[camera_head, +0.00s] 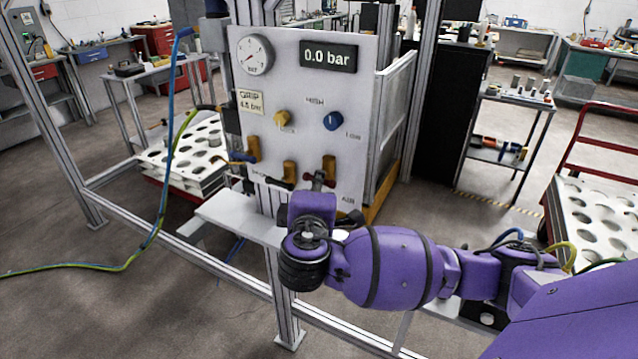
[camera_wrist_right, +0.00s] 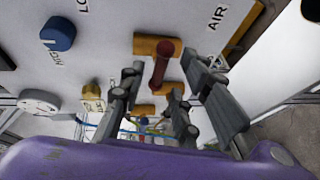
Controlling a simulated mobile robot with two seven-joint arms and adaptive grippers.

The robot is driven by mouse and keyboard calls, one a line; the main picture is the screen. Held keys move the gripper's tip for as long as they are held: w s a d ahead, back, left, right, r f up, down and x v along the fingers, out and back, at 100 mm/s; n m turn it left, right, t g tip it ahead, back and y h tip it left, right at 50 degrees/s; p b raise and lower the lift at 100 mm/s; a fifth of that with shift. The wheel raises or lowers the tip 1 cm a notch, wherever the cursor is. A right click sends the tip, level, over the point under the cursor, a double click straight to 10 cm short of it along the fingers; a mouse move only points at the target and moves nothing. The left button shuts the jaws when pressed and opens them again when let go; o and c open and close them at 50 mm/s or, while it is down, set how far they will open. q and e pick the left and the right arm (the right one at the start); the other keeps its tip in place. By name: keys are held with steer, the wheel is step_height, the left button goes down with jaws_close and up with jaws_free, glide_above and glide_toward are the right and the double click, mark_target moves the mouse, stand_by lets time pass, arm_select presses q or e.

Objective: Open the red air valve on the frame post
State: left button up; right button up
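The red air valve has a brass body (camera_head: 329,165) at the panel's lower right, beside the AIR label. Its red handle (camera_head: 319,182) is partly hidden by my right gripper (camera_head: 318,186) in the head view. In the right wrist view the whole red handle (camera_wrist_right: 162,66) shows, sticking out from the brass body (camera_wrist_right: 147,46). My right gripper (camera_wrist_right: 160,78) is open there, its dark fingers apart on both sides of the handle's near end. I cannot tell whether any finger touches it. My left gripper is not in view.
The white panel (camera_head: 300,85) carries a gauge (camera_head: 255,55), a display (camera_head: 328,56) reading 0.0 bar, a yellow knob (camera_head: 283,119) and a blue knob (camera_head: 333,121). Two other brass valves stand left of the red one, the nearer at the bottom middle (camera_head: 289,170). A metal post runs below.

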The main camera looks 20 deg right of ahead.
steer(key=shift+x, duration=1.35)
jaws_close()
steer(key=shift+r, duration=0.1)
steer(key=shift+w+a+r+n+g+h, duration=0.1)
steer(key=shift+n+g+h, duration=0.6)
steer(key=shift+n+g, duration=1)
steer(key=shift+w+a+n+g+h, duration=0.15)
steer(key=shift+n+g+h, duration=0.7)
steer(key=shift+n, duration=1.45)
steer(key=shift+w+a+r+n+g+h, duration=0.1)
steer(key=shift+n+g+h, duration=0.45)
steer(key=shift+n+g, duration=1.2)
steer(key=shift+n+t, duration=0.35)
steer(key=shift+t, duration=0.05)
